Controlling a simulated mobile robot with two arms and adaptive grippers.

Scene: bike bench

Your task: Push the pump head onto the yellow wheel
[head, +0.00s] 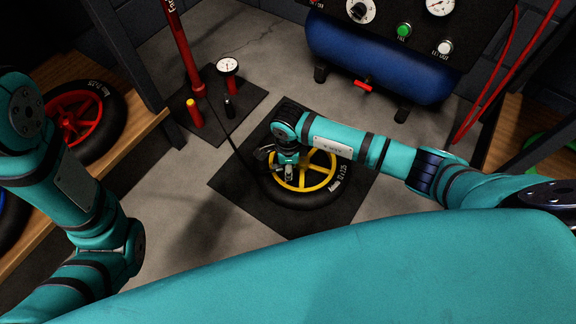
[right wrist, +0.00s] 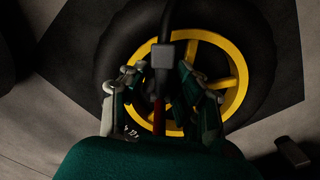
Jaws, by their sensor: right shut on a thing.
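The yellow wheel (head: 319,184) lies flat in its black tyre on a dark mat (head: 238,204) on the floor. Its yellow rim (right wrist: 238,82) also shows in the right wrist view. My right gripper (head: 287,174) is over the wheel's left part. In the right wrist view my right gripper (right wrist: 160,85) is shut on the pump head (right wrist: 176,54), a grey block with a black hose and a red part below. The pump head is over the rim; whether it touches a valve is hidden. My left arm shows at the left, its gripper outside the view.
A red floor pump (head: 182,48) with a gauge (head: 228,66) stands on another mat behind, its black hose (head: 238,150) running to the wheel. A red wheel (head: 82,122) lies on the wooden bench at left. A blue compressor (head: 375,62) stands at the back.

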